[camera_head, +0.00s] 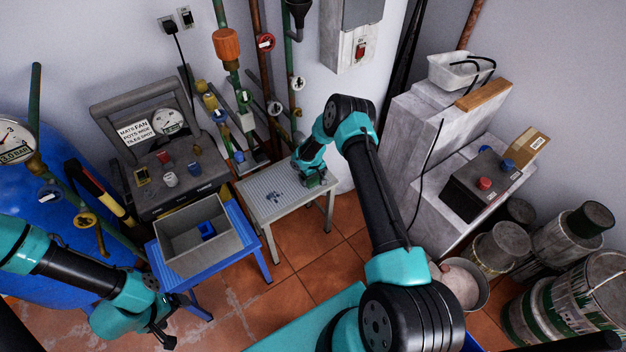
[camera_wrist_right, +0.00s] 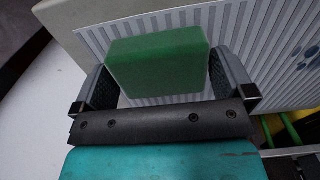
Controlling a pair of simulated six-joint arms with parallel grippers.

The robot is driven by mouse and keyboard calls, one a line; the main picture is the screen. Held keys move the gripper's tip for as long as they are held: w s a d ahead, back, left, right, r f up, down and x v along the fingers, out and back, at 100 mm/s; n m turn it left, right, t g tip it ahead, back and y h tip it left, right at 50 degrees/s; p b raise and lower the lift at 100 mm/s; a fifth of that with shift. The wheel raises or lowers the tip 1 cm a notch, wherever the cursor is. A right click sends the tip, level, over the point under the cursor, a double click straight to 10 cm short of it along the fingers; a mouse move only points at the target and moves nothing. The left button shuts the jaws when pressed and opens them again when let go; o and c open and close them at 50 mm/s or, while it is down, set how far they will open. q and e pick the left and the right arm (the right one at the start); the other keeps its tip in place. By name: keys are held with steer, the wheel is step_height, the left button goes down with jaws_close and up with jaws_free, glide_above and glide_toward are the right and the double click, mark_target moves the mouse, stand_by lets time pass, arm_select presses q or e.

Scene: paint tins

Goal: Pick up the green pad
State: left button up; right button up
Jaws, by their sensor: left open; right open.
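The green pad (camera_wrist_right: 158,62) is a block with rounded corners on a pale ribbed surface in the right wrist view. My right gripper (camera_wrist_right: 163,88) is open, with one finger on each side of the pad. Whether the fingers touch the pad is not clear. In the head view my right gripper (camera_head: 318,182) is low over the right end of the small ribbed table (camera_head: 262,207) and mostly hides the pad. My left gripper (camera_head: 163,335) is open and empty at the lower left, away from the pad.
A grey bin (camera_head: 178,246) with a blue object (camera_head: 207,230) inside stands on a blue stool (camera_head: 245,240), left of the ribbed table. Pipes and valves (camera_head: 245,120) rise behind the table. A concrete block (camera_head: 415,130) stands to the right. Several paint tins (camera_head: 565,240) fill the lower right.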

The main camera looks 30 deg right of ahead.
steer(key=shift+f, duration=0.3)
steer(key=shift+c, duration=0.4)
steer(key=c, duration=0.6)
steer(key=shift+r, duration=0.1)
